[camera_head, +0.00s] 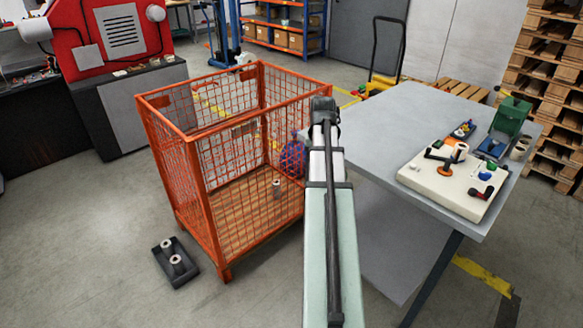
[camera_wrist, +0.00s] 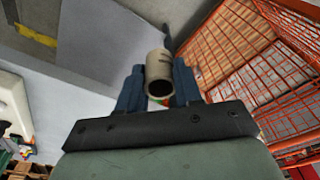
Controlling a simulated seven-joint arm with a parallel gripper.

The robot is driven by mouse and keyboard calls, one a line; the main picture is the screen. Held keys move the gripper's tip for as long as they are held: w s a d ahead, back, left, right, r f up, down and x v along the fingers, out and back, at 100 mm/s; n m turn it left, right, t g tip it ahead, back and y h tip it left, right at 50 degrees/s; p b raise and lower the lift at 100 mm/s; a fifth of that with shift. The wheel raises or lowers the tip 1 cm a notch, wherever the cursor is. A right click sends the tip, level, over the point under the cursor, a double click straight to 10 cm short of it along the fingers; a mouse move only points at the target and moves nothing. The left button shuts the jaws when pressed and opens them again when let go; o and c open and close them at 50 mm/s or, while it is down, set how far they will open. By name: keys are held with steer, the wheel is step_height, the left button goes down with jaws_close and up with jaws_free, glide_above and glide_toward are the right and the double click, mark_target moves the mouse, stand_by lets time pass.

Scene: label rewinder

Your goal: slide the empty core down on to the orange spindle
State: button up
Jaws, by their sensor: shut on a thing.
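My gripper (camera_wrist: 159,84) is shut on a beige, tube-shaped empty core (camera_wrist: 158,68), which sits between the two blue-grey fingers with its open end facing the wrist camera. In the head view my arm reaches up the middle, and the held core cannot be made out there. The orange spindle (camera_head: 447,170) stands on the cream label rewinder base (camera_head: 460,198) on the grey table, well to the right of my arm. The held core is apart from it. Only the edge of the cream base shows in the wrist view (camera_wrist: 12,108).
An orange mesh cage (camera_head: 188,142) stands left of my arm, with a small roll (camera_head: 277,188) inside. A dark tray (camera_head: 172,279) with two rolls lies on the floor. A green dispenser (camera_head: 511,113) stands behind the rewinder. The left part of the table (camera_head: 395,110) is clear.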

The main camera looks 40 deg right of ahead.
steer(key=s+d+r+m, duration=0.3)
steer(key=s+d+r, duration=0.1)
steer(key=s+d, duration=1)
steer(key=m, duration=0.3)
glide_toward(449, 161)
steer(key=r, duration=0.1)
steer(key=shift+w+d+r+n+g, duration=0.2)
steer(key=shift+w+d+r+n, duration=0.1)
steer(key=shift+d+r, duration=0.25)
steer(key=shift+w+d+r+n+g, duration=0.25)
steer(key=shift+d+r+n, duration=0.1)
steer(key=shift+d, duration=0.3)
steer(key=shift+a+f+n+t, duration=0.15)
steer(key=shift+a+n+t, duration=0.1)
steer(key=shift+a+n, duration=0.55)
steer(key=shift+d+f, duration=0.1)
steer(key=shift+d, duration=0.1)
steer(key=shift+f, duration=5.8)
steer(key=o, duration=0.8)
